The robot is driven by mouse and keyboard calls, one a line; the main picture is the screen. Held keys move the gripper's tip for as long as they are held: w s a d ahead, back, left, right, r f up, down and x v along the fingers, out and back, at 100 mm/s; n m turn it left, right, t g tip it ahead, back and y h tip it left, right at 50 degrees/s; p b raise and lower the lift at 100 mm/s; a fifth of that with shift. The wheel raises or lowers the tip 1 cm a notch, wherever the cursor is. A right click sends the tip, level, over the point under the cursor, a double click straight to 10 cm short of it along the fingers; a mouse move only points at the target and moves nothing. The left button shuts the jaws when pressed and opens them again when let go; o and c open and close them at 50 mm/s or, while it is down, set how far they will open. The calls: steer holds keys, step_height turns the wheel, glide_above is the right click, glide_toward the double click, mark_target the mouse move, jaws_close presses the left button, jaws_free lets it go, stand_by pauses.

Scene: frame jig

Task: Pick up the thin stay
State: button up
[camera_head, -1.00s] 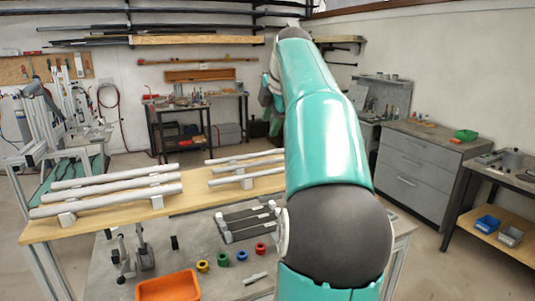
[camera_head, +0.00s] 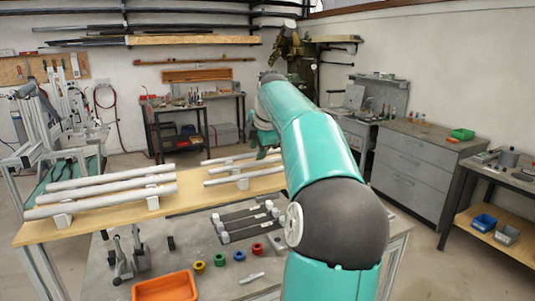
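Three thin pale tubes lie side by side on a support block at the right part of the wooden bench top; the thin stay looks to be among them, but I cannot tell which. The rear one (camera_head: 226,159), the middle one (camera_head: 232,168) and the front one (camera_head: 228,180) run toward my arm. My gripper (camera_head: 263,153) hangs just above their right ends, small and partly hidden by my teal arm. Its fingers are too small to read, and I see no tube lifted.
Three thicker tubes (camera_head: 110,185) rest on blocks at the left of the wooden bench (camera_head: 40,231). The nearer grey table holds an orange bin (camera_head: 165,287), a clamp stand, coloured rings, black bars with pale ends (camera_head: 240,223) and a small pale piece (camera_head: 252,278).

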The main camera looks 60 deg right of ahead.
steer(key=c, duration=0.9)
jaws_close()
steer(key=shift+r, duration=0.2)
